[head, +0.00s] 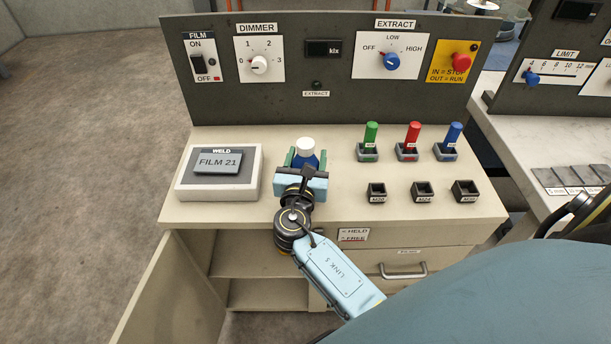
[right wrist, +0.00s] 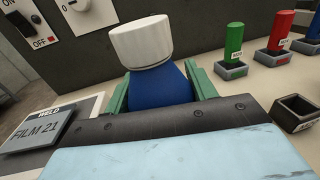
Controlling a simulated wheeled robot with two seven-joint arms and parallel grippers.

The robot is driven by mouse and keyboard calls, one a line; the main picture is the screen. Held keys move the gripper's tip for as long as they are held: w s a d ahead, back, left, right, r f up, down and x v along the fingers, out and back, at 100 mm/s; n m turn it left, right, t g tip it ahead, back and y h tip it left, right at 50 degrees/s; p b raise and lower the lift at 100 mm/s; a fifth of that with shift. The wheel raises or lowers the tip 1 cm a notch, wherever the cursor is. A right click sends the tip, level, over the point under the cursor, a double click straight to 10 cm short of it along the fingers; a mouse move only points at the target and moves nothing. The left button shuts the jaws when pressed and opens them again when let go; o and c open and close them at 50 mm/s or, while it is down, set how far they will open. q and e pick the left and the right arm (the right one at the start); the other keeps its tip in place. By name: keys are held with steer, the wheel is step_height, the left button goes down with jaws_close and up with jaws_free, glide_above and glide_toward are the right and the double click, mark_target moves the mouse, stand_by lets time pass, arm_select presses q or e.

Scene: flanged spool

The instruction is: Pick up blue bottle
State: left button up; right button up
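The blue bottle (head: 306,161) with a white cap stands on the desk to the right of the film box. It also shows in the right wrist view (right wrist: 158,85), straight ahead of the palm. My right gripper (head: 305,160) has its two green fingers on either side of the bottle, just below the cap. In the right wrist view the fingers lie close along both sides of the blue body. I cannot tell whether they press on it. The lower part of the bottle is hidden by the gripper. My left gripper is not in view.
A box labelled FILM 21 (head: 219,173) sits left of the bottle. Green (head: 371,136), red (head: 413,136) and blue (head: 453,136) pegs stand in holders to the right, with several empty black sockets in front. A dark control panel (head: 290,100) rises behind. A cabinet door (head: 168,290) hangs open below.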

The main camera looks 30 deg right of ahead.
steer(key=c, duration=0.6)
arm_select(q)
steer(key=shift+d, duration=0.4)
